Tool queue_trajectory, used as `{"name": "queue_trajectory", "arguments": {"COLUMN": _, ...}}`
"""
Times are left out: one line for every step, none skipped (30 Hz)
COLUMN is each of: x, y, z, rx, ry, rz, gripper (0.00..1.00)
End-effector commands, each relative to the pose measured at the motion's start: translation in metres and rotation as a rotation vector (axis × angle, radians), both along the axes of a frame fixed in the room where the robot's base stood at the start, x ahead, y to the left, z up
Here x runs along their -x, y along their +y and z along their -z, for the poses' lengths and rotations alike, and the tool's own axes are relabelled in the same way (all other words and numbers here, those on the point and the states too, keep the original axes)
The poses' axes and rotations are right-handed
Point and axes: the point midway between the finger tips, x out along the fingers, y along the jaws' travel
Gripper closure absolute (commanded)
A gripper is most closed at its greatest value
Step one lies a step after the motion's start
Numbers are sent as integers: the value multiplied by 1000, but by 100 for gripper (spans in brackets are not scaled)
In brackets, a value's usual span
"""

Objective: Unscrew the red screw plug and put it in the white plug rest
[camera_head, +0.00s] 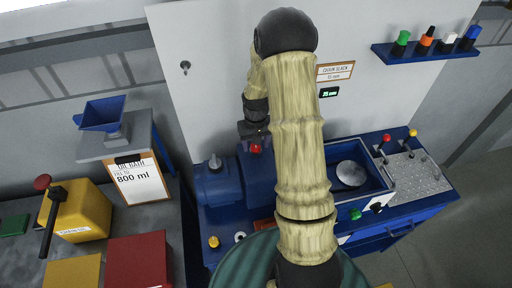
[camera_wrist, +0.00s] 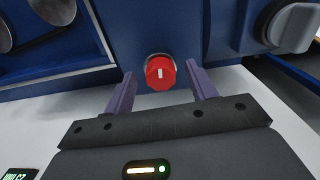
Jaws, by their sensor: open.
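The red screw plug (camera_wrist: 160,73) sits on the blue machine housing, with a pale slot mark on its face. It also shows in the head view (camera_head: 255,149), just below my gripper (camera_head: 253,134). In the wrist view my gripper (camera_wrist: 160,68) is open, with one purple finger on each side of the plug. A gap shows between each finger and the plug, and I cannot tell how far the tips are from it in depth. A small white ring (camera_head: 240,237) on the machine's front ledge may be the white plug rest; it is too small to be sure.
A yellow knob (camera_head: 213,242) stands left of the white ring. A blue motor (camera_head: 217,183) lies left of the housing. An open blue trough (camera_head: 350,175) with a round metal disc is at right. My arm covers the machine's middle. A blue shelf (camera_head: 425,50) holds several coloured plugs.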

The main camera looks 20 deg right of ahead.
Motion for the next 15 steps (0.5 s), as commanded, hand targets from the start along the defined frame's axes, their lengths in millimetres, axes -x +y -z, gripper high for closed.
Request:
{"name": "queue_trajectory", "arguments": {"x": 0, "y": 0, "z": -2, "rx": 0, "ry": 0, "rz": 0, "gripper": 44}}
{"name": "queue_trajectory", "arguments": {"x": 0, "y": 0, "z": -4, "rx": 0, "ry": 0, "rz": 0, "gripper": 44}}
{"name": "queue_trajectory", "arguments": {"x": 0, "y": 0, "z": -8, "rx": 0, "ry": 0, "rz": 0, "gripper": 44}}
{"name": "queue_trajectory", "arguments": {"x": 0, "y": 0, "z": -11, "rx": 0, "ry": 0, "rz": 0, "gripper": 44}}
{"name": "queue_trajectory", "arguments": {"x": 0, "y": 0, "z": -15, "rx": 0, "ry": 0, "rz": 0, "gripper": 44}}
{"name": "queue_trajectory", "arguments": {"x": 0, "y": 0, "z": -19, "rx": 0, "ry": 0, "rz": 0, "gripper": 44}}
{"name": "queue_trajectory", "arguments": {"x": 0, "y": 0, "z": -22, "rx": 0, "ry": 0, "rz": 0, "gripper": 44}}
{"name": "queue_trajectory", "arguments": {"x": 0, "y": 0, "z": -24, "rx": 0, "ry": 0, "rz": 0, "gripper": 44}}
{"name": "queue_trajectory", "arguments": {"x": 0, "y": 0, "z": -25, "rx": 0, "ry": 0, "rz": 0, "gripper": 44}}
{"name": "queue_trajectory", "arguments": {"x": 0, "y": 0, "z": -26, "rx": 0, "ry": 0, "rz": 0, "gripper": 44}}
{"name": "queue_trajectory", "arguments": {"x": 0, "y": 0, "z": -25, "rx": 0, "ry": 0, "rz": 0, "gripper": 44}}
{"name": "queue_trajectory", "arguments": {"x": 0, "y": 0, "z": -25, "rx": 0, "ry": 0, "rz": 0, "gripper": 44}}
{"name": "queue_trajectory", "arguments": {"x": 0, "y": 0, "z": -24, "rx": 0, "ry": 0, "rz": 0, "gripper": 44}}
{"name": "queue_trajectory", "arguments": {"x": 0, "y": 0, "z": -24, "rx": 0, "ry": 0, "rz": 0, "gripper": 44}}
{"name": "queue_trajectory", "arguments": {"x": 0, "y": 0, "z": -24, "rx": 0, "ry": 0, "rz": 1, "gripper": 44}}
